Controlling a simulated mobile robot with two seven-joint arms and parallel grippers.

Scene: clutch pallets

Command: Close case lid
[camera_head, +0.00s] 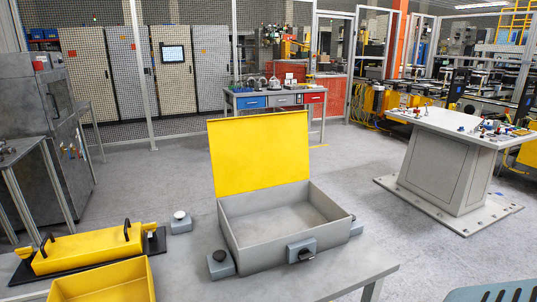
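The case (281,224) is a grey open box on the grey table in front of me. Its yellow lid (259,157) stands up, open, at the case's back edge. The inside of the case looks empty. Grey blocks with dark knobs sit against it, one at the front left corner (220,264), one at the front side (301,250) and one at the right.
A yellow box with black handles (87,247) lies on a black base at the left of the table (190,280). An open yellow bin (103,282) is in front of it. A small grey block with a pale knob (180,222) stands left of the case.

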